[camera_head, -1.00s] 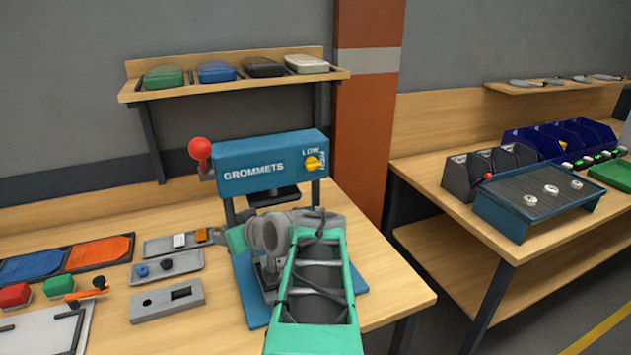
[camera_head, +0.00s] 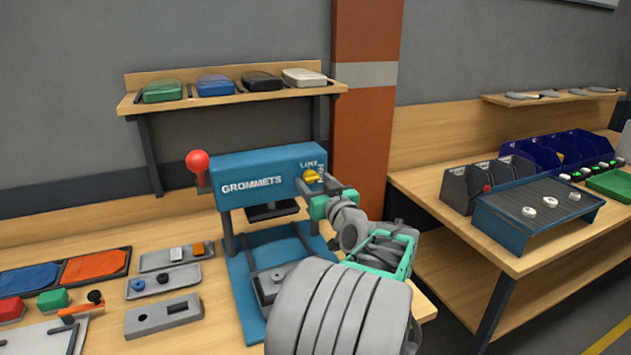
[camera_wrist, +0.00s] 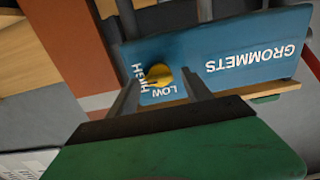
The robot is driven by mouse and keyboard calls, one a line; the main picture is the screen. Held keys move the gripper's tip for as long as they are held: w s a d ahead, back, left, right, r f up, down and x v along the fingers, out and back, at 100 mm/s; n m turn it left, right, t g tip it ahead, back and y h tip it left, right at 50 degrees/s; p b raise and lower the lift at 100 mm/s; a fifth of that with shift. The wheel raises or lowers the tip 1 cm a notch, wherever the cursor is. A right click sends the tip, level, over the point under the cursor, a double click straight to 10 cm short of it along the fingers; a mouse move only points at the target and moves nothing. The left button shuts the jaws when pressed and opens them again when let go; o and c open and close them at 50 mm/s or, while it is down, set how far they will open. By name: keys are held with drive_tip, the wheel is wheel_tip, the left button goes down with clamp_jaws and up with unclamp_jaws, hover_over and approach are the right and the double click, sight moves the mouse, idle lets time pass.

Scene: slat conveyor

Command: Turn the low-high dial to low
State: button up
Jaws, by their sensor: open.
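The low-high dial is a yellow knob (camera_head: 311,176) on the right end of the blue grommet press head (camera_head: 262,172), which is lettered GROMMETS. In the wrist view the yellow dial (camera_wrist: 158,76) shows on the blue panel (camera_wrist: 225,50), with the words HIGH and LOW beside it. The view is turned nearly upside down there. My gripper (camera_wrist: 160,90) is open, with its two dark fingers on either side of the dial. I cannot tell whether they touch it. In the head view my green gripper (camera_head: 318,203) is at the dial, partly covering it.
A red ball-ended lever (camera_head: 197,161) stands at the press's left. Trays with small parts (camera_head: 165,313) lie on the bench to the left. A shelf with several coloured cases (camera_head: 235,103) is above. An orange-red pillar (camera_head: 363,110) stands behind, to the right.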

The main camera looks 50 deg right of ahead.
clamp_jaws()
idle(0.6)
